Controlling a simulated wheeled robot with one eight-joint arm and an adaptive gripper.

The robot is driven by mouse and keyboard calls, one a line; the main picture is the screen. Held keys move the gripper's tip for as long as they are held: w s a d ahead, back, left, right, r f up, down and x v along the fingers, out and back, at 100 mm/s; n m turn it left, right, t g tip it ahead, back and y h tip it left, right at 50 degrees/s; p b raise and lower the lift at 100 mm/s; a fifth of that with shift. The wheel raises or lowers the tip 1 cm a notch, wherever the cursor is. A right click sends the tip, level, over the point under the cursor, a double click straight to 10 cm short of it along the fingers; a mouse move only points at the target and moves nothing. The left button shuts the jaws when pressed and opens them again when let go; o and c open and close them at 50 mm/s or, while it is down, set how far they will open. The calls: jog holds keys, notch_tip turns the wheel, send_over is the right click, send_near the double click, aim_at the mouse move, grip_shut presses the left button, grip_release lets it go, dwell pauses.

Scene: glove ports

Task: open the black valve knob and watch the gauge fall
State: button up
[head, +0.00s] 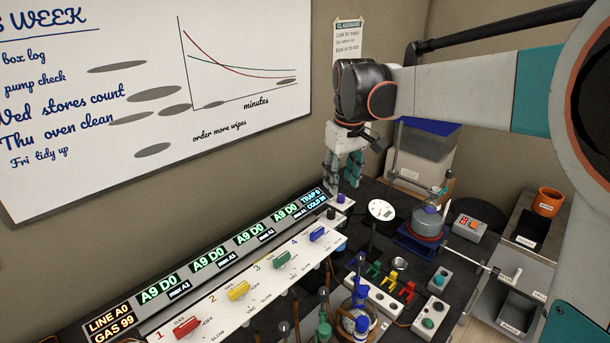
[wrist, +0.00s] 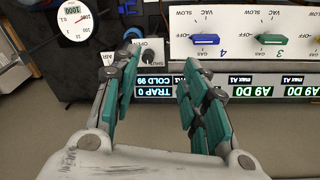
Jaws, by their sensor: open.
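The black valve knob (wrist: 150,57) shows in the wrist view on a small white panel, between the tips of my fingers. Lettering beside it reads OPEN, upside down. My gripper (wrist: 163,62) is open and empty, its teal-padded fingers spread to either side of the knob. I cannot tell whether they touch the panel. In the head view my gripper (head: 342,189) points down at the far end of the long white panel, where small dark knobs partly show. The round white gauge (head: 382,209) stands just right of it; the wrist view shows the gauge (wrist: 77,20) with a red needle and a 1000 display.
The long white panel carries red (head: 187,326), yellow (head: 238,290), green (head: 281,258) and blue (head: 317,234) handles below a lit display strip (head: 190,265). A flask (head: 427,220), several blue-topped and green parts and a switch box (head: 468,227) crowd the bench at right.

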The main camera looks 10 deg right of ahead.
jog(key=n+g+p, duration=0.1)
jog(key=g+p, duration=0.1)
jog(key=p, duration=0.1)
send_over(331, 210)
jog(key=f, duration=0.1)
notch_tip(331, 210, down, 14)
jog(key=shift+b, duration=0.95)
jog(key=shift+c, duration=0.2)
grip_shut()
